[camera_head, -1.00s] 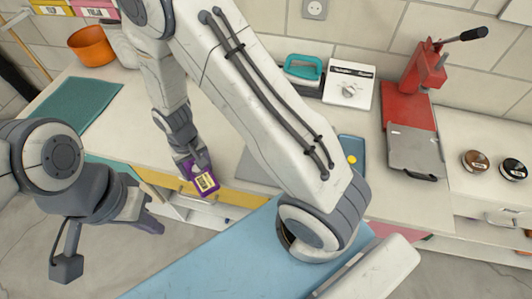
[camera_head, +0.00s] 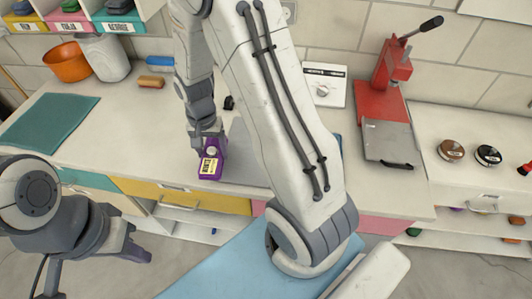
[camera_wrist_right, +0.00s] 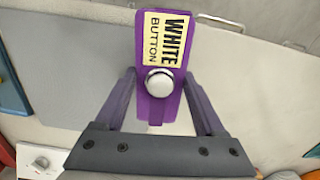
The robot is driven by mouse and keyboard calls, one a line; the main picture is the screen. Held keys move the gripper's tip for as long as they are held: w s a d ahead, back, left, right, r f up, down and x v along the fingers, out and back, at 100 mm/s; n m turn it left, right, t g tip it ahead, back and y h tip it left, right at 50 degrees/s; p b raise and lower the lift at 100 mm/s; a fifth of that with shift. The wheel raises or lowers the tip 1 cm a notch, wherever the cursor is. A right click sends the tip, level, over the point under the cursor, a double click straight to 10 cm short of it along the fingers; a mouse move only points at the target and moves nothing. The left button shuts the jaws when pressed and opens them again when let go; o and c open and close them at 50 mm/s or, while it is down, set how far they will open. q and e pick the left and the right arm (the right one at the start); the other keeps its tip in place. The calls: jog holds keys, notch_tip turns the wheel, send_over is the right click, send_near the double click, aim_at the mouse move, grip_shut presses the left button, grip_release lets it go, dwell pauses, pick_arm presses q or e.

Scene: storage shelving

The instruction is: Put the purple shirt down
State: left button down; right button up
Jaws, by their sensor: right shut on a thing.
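A small purple piece (camera_head: 211,166) with a pale label and a round white button is at the front edge of the white counter (camera_head: 300,180). It does not look like a cloth shirt; no other purple shirt shows. In the right wrist view the purple piece (camera_wrist_right: 157,105) carries a label reading "WHITE BUTTON". My right gripper (camera_head: 208,150) is shut on it, with its fingers (camera_wrist_right: 160,95) on either side. I cannot tell whether it touches the counter. My left gripper (camera_head: 145,254) hangs in front of the counter, and its opening is unclear.
A grey mat (camera_head: 240,150) lies right beside the purple piece, partly hidden by my right arm. A green mat (camera_head: 45,120), orange pot (camera_head: 66,62) and white bin (camera_head: 103,58) stand at left. A red press (camera_head: 383,98) and two round tins (camera_head: 451,151) are at right.

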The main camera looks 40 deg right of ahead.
jog(key=s+d+r+m+b, duration=0.3)
jog(key=s+d+m, duration=0.4)
jog(key=d+m, duration=0.3)
jog(key=s+d+r+m+b, duration=0.3)
jog(key=s+d+m, duration=0.55)
jog(key=d, duration=0.25)
jog(key=shift+m, duration=0.25)
jog(key=w+a+f, duration=0.1)
jog(key=w+f, duration=0.1)
jog(key=w, duration=0.1)
jog(key=w+a+f+p, duration=0.1)
jog(key=w+a+f, duration=0.1)
jog(key=w, duration=0.2)
jog(key=w+a+f, duration=0.2)
jog(key=w, duration=0.2)
jog(key=shift+w+f+p, duration=0.15)
jog(key=shift+f+p, duration=0.15)
jog(key=shift+p, duration=0.1)
notch_tip(320, 180, down, 4)
jog(key=shift+r, duration=0.1)
